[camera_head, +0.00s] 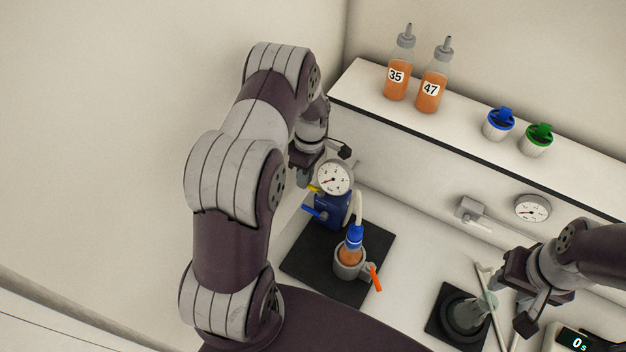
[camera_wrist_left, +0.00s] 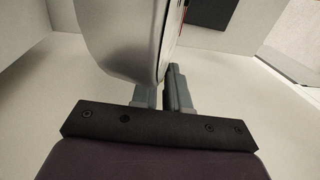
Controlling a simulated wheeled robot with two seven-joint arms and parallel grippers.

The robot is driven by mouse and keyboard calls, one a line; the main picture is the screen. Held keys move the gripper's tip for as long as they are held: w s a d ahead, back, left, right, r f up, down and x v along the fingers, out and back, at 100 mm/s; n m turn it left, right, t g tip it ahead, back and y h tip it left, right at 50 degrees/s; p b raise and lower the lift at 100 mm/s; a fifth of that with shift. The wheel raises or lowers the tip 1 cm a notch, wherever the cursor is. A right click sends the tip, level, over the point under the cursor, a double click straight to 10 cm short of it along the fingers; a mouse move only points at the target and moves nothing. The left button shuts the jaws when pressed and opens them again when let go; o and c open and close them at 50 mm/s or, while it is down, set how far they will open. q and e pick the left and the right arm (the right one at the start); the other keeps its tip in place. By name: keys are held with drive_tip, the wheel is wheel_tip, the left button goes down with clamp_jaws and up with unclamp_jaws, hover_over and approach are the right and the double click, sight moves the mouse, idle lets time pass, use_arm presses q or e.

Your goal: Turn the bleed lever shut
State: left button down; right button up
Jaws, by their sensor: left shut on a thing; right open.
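A blue pump unit (camera_head: 333,211) with a round dial gauge (camera_head: 335,179) stands on a black mat (camera_head: 308,262). A small yellow lever (camera_head: 314,188) shows at its upper left, and a blue lever (camera_head: 313,211) sticks out below it. My left gripper (camera_head: 304,179) is at the yellow lever beside the gauge, its fingers close together and seemingly shut on that lever. The contact is hidden. In the left wrist view the fingers (camera_wrist_left: 160,95) are partly behind the silver gauge body (camera_wrist_left: 125,35). My right gripper (camera_head: 508,298) is open at the lower right.
A blue-capped bottle (camera_head: 352,252) sits in a grey holder with an orange lever (camera_head: 376,278) on the mat. Bottles 35 (camera_head: 397,78) and 47 (camera_head: 432,95) and two capped cups stand on the shelf (camera_head: 365,88). A grey stand (camera_head: 468,310) is near my right gripper.

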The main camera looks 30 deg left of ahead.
use_arm(q)
drive_tip(key=shift+f, duration=0.1)
drive_tip(key=shift+m, duration=0.3)
drive_tip(key=c, duration=1.1)
unclamp_jaws()
drive_tip(key=shift+w, duration=0.1)
